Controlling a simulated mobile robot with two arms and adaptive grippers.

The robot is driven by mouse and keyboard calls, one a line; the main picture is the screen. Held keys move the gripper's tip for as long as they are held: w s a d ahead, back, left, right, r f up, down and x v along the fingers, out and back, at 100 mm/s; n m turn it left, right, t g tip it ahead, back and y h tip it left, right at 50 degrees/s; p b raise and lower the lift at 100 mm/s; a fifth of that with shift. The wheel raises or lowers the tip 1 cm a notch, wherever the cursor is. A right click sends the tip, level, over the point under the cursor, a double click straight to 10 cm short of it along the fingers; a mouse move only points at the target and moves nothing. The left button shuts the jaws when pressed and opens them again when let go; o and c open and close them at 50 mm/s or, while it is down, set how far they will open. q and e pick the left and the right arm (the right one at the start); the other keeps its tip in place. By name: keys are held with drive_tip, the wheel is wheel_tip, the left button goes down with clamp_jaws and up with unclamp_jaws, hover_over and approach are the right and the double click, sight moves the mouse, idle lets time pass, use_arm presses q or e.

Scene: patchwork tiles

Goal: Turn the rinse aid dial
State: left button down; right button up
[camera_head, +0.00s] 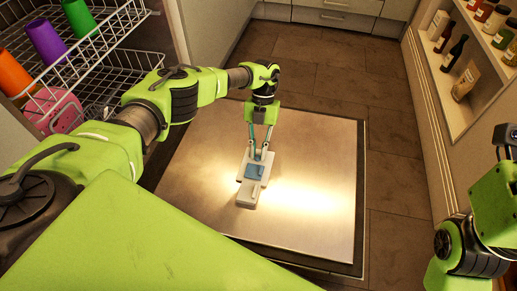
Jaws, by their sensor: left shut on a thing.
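A small light-grey dispenser unit (247,193) sits on the inner face of the lowered metal dishwasher door (310,165). A blue-grey piece (254,172) shows on the unit's upper part. My left gripper (259,155) reaches down to the far end of the unit. Its fingers are closed on a small part there, which I take to be the rinse aid dial; the fingers and the unit's far end hide most of it. My right arm shows at the right edge, and its gripper (506,140) is only partly visible, away from the door.
A wire dish rack (95,50) with green, purple and orange cups and a pink item stands at the left. A shelf (470,60) with bottles and jars is at the right. Drawers (335,15) are at the back. Dark tiled floor (390,200) lies clear beside the door.

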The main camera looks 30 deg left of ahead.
use_arm(q)
drive_tip(key=c, duration=2.3)
unclamp_jaws()
drive_tip(key=v, duration=1.2)
